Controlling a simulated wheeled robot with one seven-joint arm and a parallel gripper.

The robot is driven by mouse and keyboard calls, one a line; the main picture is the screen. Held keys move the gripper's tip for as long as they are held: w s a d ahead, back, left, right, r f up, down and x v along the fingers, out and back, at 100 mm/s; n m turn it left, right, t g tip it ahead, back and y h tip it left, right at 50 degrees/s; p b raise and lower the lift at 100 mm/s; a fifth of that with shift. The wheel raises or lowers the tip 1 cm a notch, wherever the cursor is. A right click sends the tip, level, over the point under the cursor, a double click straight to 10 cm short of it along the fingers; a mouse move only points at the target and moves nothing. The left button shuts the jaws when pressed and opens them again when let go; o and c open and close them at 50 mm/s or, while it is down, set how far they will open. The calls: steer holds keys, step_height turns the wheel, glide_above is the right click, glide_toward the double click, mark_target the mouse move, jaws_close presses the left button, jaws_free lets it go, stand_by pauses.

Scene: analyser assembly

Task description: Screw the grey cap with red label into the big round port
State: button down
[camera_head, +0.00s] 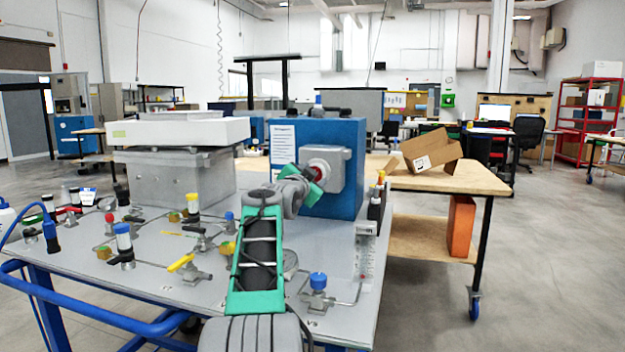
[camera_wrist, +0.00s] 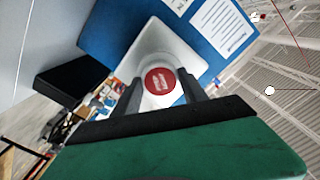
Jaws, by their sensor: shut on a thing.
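The grey cap with a round red label (camera_wrist: 160,82) sits between the two dark fingers of my gripper (camera_wrist: 161,88) in the wrist view. My gripper is shut on it. The big round port is hidden behind the cap and fingers. I cannot tell how deep the cap sits.
The grey bench top (camera_head: 160,275) carries several valves and fittings, with a yellow-handled valve (camera_head: 188,266) and a blue-capped fitting (camera_head: 318,283) near my arm. A white-topped metal unit (camera_head: 178,165) stands left of the blue box. A flow meter (camera_head: 365,252) stands at the right edge.

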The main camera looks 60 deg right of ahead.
steer(key=m+b, duration=0.6)
steer(key=m, duration=1.6)
steer(key=shift+r+m, duration=0.15)
steer(key=shift+m, duration=0.15)
steer(key=c, duration=0.7)
jaws_free()
steer(key=shift+c, duration=0.2)
